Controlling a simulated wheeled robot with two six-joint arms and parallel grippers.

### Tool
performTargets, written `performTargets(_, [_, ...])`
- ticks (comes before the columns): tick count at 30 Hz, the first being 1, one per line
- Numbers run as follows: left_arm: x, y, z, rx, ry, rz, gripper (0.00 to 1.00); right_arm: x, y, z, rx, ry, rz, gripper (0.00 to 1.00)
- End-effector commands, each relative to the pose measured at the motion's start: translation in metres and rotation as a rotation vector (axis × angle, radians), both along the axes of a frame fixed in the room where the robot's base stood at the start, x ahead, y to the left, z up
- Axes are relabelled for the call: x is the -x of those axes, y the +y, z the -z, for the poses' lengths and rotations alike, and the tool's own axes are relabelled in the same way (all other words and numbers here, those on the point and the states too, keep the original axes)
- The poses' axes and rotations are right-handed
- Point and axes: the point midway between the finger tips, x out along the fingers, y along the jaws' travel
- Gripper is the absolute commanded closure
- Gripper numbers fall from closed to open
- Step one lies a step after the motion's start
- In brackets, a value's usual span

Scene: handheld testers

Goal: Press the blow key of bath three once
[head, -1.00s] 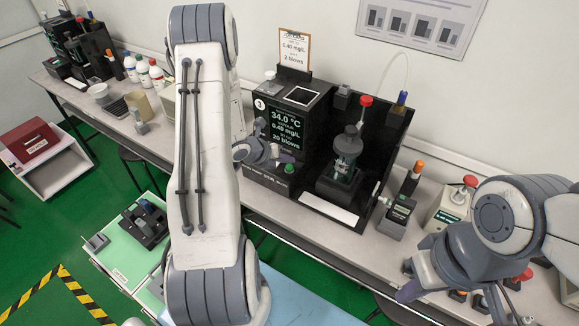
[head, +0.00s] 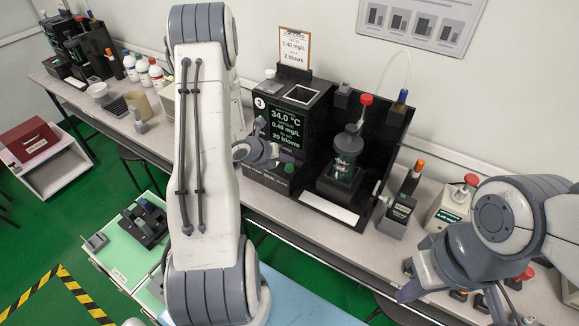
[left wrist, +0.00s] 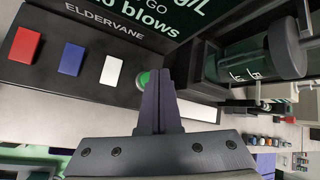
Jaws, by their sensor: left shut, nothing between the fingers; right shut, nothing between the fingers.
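The dark bath unit (head: 290,95) stands on the bench with a lit screen (head: 286,130) reading 34.0 °C, 0.40 mg/L and 20 blows. Key labels are not readable. My left gripper (head: 286,157) is shut and empty; its fingertips (left wrist: 159,72) are close beside the green key, contact unclear. My right gripper (head: 402,295) is shut, away from the unit.
A glass vessel (head: 346,155) stands in the bay right of the screen. A handheld tester (head: 399,208) with an orange top and a red-topped device (head: 453,203) are further right. Bottles (head: 143,75) and another dark unit (head: 98,50) stand far left on the bench.

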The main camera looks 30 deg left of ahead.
Motion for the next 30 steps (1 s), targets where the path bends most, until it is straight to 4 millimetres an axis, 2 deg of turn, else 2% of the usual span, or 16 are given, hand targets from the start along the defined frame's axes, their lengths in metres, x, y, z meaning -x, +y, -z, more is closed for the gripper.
performTargets(3, [0.0001,0.0004,0.0056,-0.001,0.001,-0.001,1.0,0.0,0.0,0.0076,0.0,0.0,0.0,1.0])
performTargets(30, [0.0,0.0003,0.0093,0.001,0.0,-0.001,1.0,0.0,0.0,0.0131,0.0,0.0,0.0,1.0])
